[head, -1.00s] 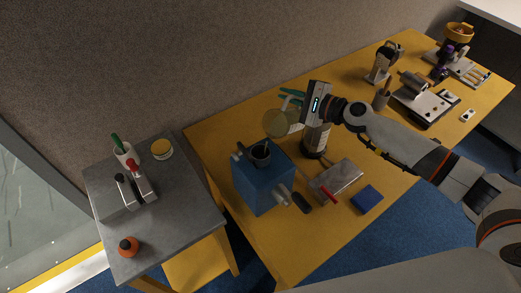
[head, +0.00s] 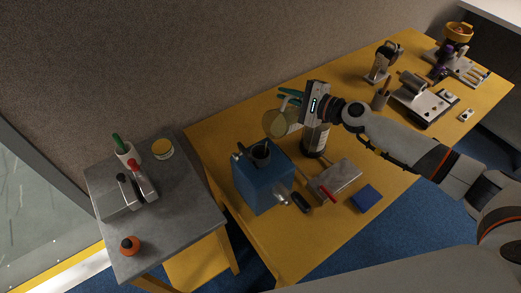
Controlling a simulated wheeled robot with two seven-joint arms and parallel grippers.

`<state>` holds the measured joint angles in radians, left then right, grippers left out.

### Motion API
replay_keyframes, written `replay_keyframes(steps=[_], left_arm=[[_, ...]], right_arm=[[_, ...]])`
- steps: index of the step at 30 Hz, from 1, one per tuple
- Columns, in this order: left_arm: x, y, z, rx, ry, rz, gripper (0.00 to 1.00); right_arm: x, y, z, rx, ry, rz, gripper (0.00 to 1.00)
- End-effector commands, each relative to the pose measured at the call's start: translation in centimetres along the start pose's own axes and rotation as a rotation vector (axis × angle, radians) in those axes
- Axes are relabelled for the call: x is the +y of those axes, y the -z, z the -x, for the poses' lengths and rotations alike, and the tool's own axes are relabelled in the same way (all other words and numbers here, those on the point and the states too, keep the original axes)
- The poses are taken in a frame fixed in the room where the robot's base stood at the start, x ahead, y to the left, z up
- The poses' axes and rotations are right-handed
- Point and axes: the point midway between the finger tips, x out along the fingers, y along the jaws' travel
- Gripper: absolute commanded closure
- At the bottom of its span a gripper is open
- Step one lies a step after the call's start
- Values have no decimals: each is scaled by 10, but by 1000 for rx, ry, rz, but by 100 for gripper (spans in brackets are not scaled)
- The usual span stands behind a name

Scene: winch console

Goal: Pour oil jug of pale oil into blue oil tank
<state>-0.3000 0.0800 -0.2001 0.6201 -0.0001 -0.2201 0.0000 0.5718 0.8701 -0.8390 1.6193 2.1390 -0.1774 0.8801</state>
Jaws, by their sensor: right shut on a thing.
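The blue oil tank (head: 262,187) stands on the yellow table near its left end, with a dark round filler opening (head: 261,153) on top. My right gripper (head: 293,100) comes in from the right, above and behind the tank. It is shut on the oil jug (head: 277,125), a see-through jug with pale oil and a green part near its top. The jug is held in the air, tilted, just above and right of the filler opening. I cannot see any stream of oil. My left gripper is not in view.
A dark cylinder (head: 315,140) stands close behind the tank. A grey box (head: 340,176), a red-handled tool (head: 324,191) and a blue block (head: 366,197) lie right of it. A grey side table (head: 185,205) stands left. Machine parts fill the table's far right.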

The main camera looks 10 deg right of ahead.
Motion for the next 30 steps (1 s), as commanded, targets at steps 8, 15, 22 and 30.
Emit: replay_keyframes(steps=[8,15,22,30], left_arm=[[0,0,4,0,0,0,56],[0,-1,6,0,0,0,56],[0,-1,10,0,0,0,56],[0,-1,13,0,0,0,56]], right_arm=[[2,3,0,-3,-1,20,100],[3,5,0,-6,-1,35,100],[4,7,1,-9,-1,53,100],[4,10,1,-12,-1,71,100]])
